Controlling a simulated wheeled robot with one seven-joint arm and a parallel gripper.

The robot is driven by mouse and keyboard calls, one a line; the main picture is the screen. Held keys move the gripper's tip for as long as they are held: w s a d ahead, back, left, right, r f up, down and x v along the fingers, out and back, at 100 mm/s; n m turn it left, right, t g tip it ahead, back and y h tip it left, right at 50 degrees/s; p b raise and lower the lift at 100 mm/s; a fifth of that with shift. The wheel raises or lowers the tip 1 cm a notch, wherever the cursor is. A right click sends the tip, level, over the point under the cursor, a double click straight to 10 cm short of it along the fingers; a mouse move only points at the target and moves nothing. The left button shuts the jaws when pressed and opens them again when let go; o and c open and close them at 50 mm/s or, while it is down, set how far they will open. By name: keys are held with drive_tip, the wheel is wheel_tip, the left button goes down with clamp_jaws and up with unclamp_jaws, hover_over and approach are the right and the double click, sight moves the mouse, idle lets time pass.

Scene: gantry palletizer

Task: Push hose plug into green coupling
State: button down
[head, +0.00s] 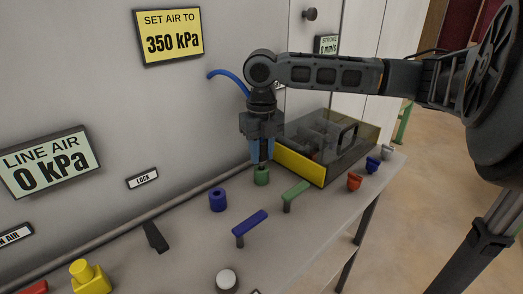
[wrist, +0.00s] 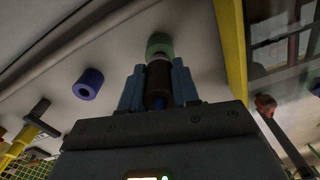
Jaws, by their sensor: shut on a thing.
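My gripper (head: 261,152) points down over the bench and is shut on the dark hose plug, which also shows between the blue fingers in the wrist view (wrist: 158,80). A blue hose (head: 228,78) curves out to the left above my gripper. The green coupling (head: 261,176) stands on the bench directly under the fingertips. In the wrist view the green coupling (wrist: 159,43) lies just beyond the plug's end, in line with it. The plug's tip is at or very near the coupling's mouth; I cannot tell whether it has entered.
A blue coupling (head: 217,200) stands left of the green one. Blue (head: 250,224) and green (head: 295,192) lever handles are in front. A yellow-edged clear box (head: 325,150) stands close on the right. Signs on the wall read "LINE AIR 0 kPa" (head: 48,162) and "SET AIR TO 350 kPa" (head: 169,35).

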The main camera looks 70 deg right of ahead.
drive_tip(key=shift+f+b, duration=0.5)
drive_tip(key=shift+f, duration=0.4)
drive_tip(key=c, duration=0.8)
unclamp_jaws()
drive_tip(key=shift+o, duration=0.2)
drive_tip(key=shift+r+b, duration=0.3)
drive_tip(key=shift+r, duration=3.65)
